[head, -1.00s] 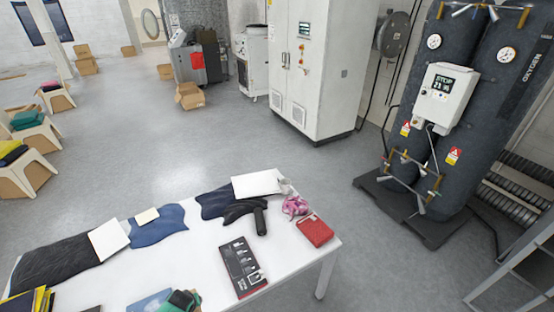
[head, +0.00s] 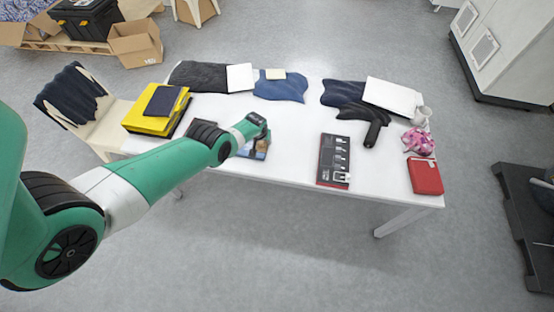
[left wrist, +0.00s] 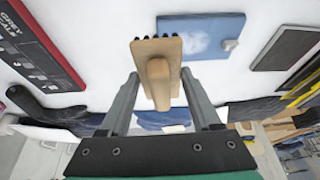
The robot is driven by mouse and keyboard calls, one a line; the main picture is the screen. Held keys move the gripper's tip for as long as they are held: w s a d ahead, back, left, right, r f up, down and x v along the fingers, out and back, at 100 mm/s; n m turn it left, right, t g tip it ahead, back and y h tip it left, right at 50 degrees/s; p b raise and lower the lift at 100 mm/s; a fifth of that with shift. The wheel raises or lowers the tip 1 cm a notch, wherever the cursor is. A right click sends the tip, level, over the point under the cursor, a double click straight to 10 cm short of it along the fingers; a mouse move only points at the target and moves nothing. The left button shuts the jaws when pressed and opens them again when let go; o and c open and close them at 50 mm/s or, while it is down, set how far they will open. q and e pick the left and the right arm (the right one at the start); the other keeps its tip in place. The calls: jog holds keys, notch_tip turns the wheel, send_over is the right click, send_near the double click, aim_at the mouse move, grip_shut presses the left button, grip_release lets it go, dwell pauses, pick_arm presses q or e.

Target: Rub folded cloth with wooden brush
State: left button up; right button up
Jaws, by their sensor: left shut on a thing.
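My left gripper (left wrist: 160,75) is shut on the wooden brush (left wrist: 157,50), its two fingers on either side of the handle. The brush has a pale wooden body, and dark bristles show at its far edge. A flat blue folded cloth (left wrist: 205,24) with a pale patch lies on the white table, just beyond the brush in the left wrist view. Whether brush and cloth touch is unclear. In the head view my left gripper (head: 257,127) is over the near side of the table, partly covering the blue cloth (head: 260,150). My right gripper is not in view.
The white table (head: 290,175) also bears a grey scale card (head: 334,160), a red case (head: 425,176), pink cloth (head: 418,142) and dark garments (head: 345,92) along the back. A yellow stack (head: 150,118) is at the left.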

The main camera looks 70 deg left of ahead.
pick_arm(q)
jog(key=s+a+f+b, duration=0.3)
jog(key=s+a+b, duration=0.1)
jog(key=a+b, duration=0.15)
jog(key=s+a+f+b, duration=0.3)
jog(key=a+b, duration=0.2)
jog(key=a, duration=0.2)
jog(key=shift+t, duration=0.3)
jog(key=f+b, duration=0.1)
jog(key=b, duration=0.1)
jog(key=f+b, duration=0.3)
jog(key=f, duration=0.1)
jog(key=shift+s+d+f+b, duration=0.15)
jog(key=shift+d+f+b, duration=0.15)
jog(key=shift+b, duration=0.1)
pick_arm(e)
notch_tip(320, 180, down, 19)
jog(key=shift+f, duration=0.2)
pick_arm(q)
jog(key=shift+f+m, duration=0.2)
jog(key=shift+m, duration=0.1)
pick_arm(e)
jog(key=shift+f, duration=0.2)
